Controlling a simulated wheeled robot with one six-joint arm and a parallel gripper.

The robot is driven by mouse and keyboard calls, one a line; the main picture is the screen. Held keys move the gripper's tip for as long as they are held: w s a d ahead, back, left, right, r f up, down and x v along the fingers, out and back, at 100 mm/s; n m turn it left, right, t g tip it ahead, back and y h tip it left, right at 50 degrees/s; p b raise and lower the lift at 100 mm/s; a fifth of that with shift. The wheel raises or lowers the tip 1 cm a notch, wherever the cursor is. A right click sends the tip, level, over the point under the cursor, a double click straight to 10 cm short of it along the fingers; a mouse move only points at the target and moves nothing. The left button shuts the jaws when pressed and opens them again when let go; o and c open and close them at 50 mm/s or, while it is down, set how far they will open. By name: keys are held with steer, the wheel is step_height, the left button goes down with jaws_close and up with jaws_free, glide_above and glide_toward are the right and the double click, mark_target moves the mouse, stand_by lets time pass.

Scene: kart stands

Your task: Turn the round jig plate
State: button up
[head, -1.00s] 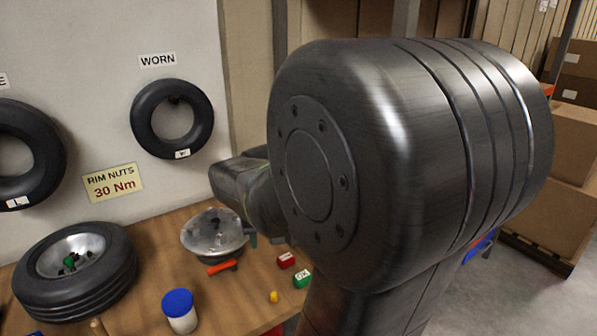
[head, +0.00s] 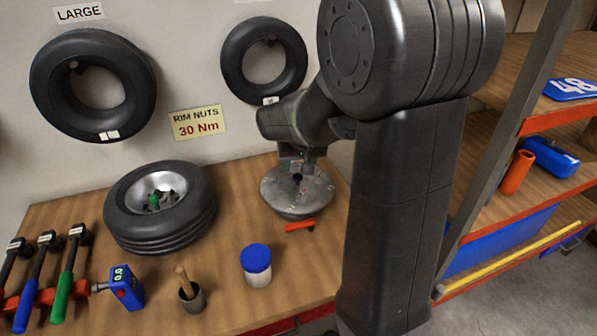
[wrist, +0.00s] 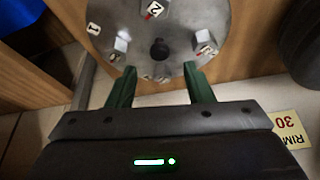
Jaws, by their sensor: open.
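The round jig plate (head: 285,202) is a grey metal disc on the workbench, below the hung tyre, with an orange handle (head: 300,226) at its front. In the wrist view the plate (wrist: 185,22) shows a dark central knob (wrist: 158,48), pale hex nuts and small number tags around it. My gripper (wrist: 160,82) is open, its two green fingers apart and empty, overlapping the plate's near edge. In the head view my gripper (head: 297,160) is at the plate's back edge, small and partly dark. I cannot tell whether the fingers touch the plate.
A wheel with tyre (head: 160,225) lies left of the plate. A blue-lidded jar (head: 257,265) stands in front, and a cup (head: 192,297) holds a wooden handle. Torque wrenches (head: 70,270) lie at the left. A shelf rack (head: 490,200) stands right. Bench between wheel and plate is clear.

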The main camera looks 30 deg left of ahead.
mark_target(298, 176)
steer(key=shift+x, duration=2.7)
jaws_close()
